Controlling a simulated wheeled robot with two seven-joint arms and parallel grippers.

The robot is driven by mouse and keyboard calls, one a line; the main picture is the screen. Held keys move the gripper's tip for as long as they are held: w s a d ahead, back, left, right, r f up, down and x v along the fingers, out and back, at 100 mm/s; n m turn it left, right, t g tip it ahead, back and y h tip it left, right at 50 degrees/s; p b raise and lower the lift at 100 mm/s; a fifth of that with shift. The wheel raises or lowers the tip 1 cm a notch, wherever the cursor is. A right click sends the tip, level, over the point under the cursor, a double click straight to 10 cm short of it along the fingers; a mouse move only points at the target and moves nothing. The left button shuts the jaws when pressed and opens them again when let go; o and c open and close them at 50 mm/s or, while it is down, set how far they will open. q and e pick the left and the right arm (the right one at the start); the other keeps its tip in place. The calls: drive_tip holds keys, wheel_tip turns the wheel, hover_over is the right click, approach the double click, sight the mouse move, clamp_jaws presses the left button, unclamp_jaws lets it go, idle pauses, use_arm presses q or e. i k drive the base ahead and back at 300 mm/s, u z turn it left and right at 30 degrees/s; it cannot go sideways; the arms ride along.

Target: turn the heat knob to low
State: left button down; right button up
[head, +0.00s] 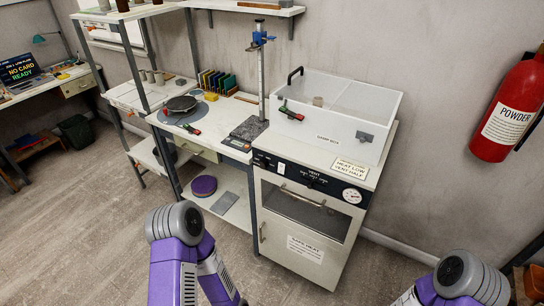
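The heater cabinet (272,228) stands in the middle right of the head view, with a dark control panel (318,181) along its upper front. The panel carries small dark knobs near a "VENT" label, a small white switch (281,167) and a round white gauge (352,196). Which control is the heat knob, and its setting, are too small to tell. A card (349,170) on top reads "HEAT LOW, VENT HALF". My purple arms show at the bottom left and bottom right, apart from the cabinet. Neither gripper shows.
A clear "DAMP BOX" (365,137) sits on the cabinet. A bench (212,135) with tools and a dark wheel (182,104) adjoins it on the left. A red extinguisher (510,110) hangs on the right wall. The floor in front of the cabinet is clear.

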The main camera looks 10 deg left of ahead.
sight(263, 163)
drive_tip(key=u, duration=0.5)
drive_tip(key=i, duration=0.85)
drive_tip(key=u, duration=0.65)
